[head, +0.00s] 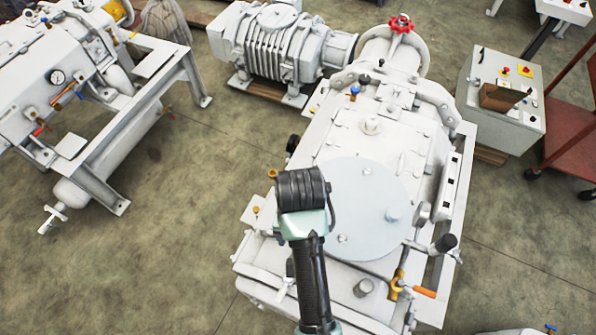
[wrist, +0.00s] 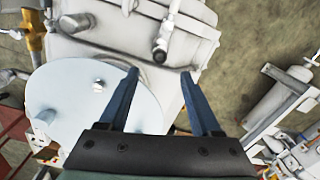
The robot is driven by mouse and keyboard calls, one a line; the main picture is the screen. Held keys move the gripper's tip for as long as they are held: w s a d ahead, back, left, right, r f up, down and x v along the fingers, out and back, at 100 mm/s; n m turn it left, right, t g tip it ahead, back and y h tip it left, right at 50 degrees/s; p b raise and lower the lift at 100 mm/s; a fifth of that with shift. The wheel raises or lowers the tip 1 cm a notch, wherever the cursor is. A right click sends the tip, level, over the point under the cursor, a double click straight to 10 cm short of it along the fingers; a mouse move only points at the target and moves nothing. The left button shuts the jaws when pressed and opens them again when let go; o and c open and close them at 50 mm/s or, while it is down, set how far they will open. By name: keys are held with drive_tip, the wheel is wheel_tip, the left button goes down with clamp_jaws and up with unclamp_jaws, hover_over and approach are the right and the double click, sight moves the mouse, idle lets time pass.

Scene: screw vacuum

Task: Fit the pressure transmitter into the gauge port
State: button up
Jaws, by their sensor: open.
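My gripper (wrist: 160,70) is open in the wrist view, its two blue fingers spread with nothing held between them. In the head view its dark end is above the left edge of a round pale plate (head: 350,200) on the white vacuum pump (head: 335,140); the fingertips are hidden there. The plate also shows in the wrist view (wrist: 70,115), left of the fingers, bearing a bolt and a short pale cylinder (head: 392,214). A grey fitting with a dark tip (wrist: 160,52) lies beyond the fingers. I cannot tell which part is the pressure transmitter or the gauge port.
A ribbed blower (head: 283,45) stands behind the pump. A control box (head: 500,110) and a red cart (head: 575,120) are at right. Another white machine (head: 100,90) is at left. A yellow valve (head: 398,287) juts from the pump's front right. Floor between machines is clear.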

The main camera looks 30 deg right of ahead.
drive_tip(key=shift+r, duration=0.75)
drive_tip(key=w+r+n+t+h, duration=0.2)
drive_tip(key=w+r+t, duration=0.6)
drive_tip(key=w+r, duration=0.75)
drive_tip(key=w+a+r+n+t, duration=0.1)
drive_tip(key=w+r+t, duration=0.15)
drive_tip(key=r, duration=0.55)
drive_tip(key=w+a+r+n+t, duration=0.15)
drive_tip(key=r+t, duration=0.25)
drive_tip(key=r, duration=0.4)
drive_tip(key=s+a+r+t, duration=0.1)
drive_tip(key=a+r+t, duration=0.15)
drive_tip(key=r, duration=0.55)
drive_tip(key=s+a+r+t, duration=0.1)
drive_tip(key=a+r+t, duration=0.15)
drive_tip(key=r, duration=0.55)
drive_tip(key=s+a+r+n+t+y, duration=0.1)
drive_tip(key=s+a+r+n+t, duration=0.2)
drive_tip(key=s+r+t, duration=0.4)
drive_tip(key=s+r, duration=0.4)
drive_tip(key=r, duration=0.5)
drive_tip(key=shift+s+a+t, duration=0.25)
drive_tip(key=shift+s+t, duration=0.1)
drive_tip(key=shift+s, duration=0.05)
